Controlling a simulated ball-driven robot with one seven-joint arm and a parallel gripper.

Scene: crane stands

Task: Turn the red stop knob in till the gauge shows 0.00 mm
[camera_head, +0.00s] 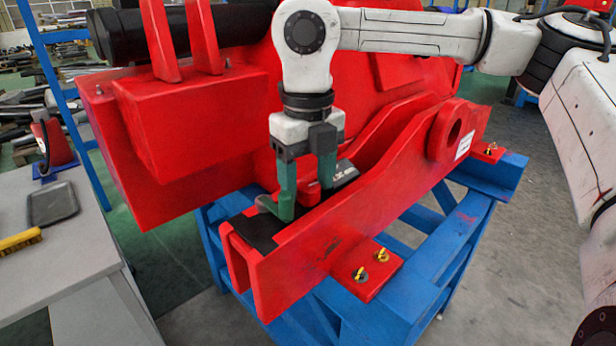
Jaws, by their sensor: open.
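The red stop knob (308,195) sits on a black plate (252,232) at the near end of the red crane part. My gripper (300,199) reaches down from above with its dark green fingers apart. The knob shows between the two fingers, partly hidden by the left one. I cannot tell whether either finger touches it.
The red crane part (330,232) rests on a blue stand (440,268), with bolted red lugs (368,272) at the front. A tall red block (180,120) stands left of my gripper. A grey table (70,230) at the left holds a dark tray (53,204) and a yellow brush (20,241).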

